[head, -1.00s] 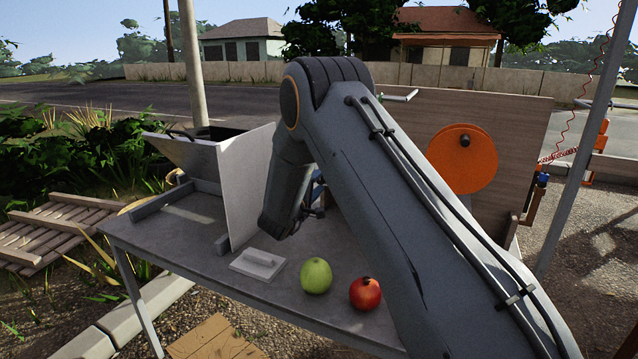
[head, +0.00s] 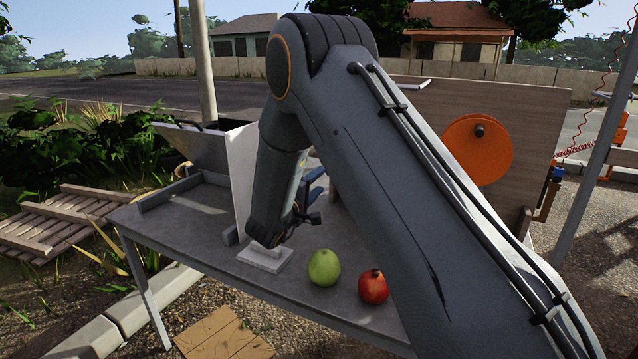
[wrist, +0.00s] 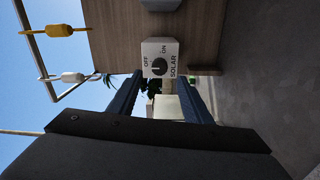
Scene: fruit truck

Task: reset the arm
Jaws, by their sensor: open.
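My arm fills the middle of the head view, bent at the elbow with its forearm hanging over the grey table (head: 190,215). Part of my gripper shows as blue behind the forearm in the head view; its fingertips are hidden there. In the wrist view my gripper (wrist: 163,88) has its two blue fingers apart, with nothing between them. Beyond them, a white box with a black knob (wrist: 159,68), marked OFF, ON and SOLAR, is fixed to a wooden panel (wrist: 196,35).
A green apple (head: 324,267) and a red fruit (head: 373,287) lie near the table's front edge. An upright pale panel (head: 241,175) stands left. An orange disc (head: 478,149) is on the wooden panel behind.

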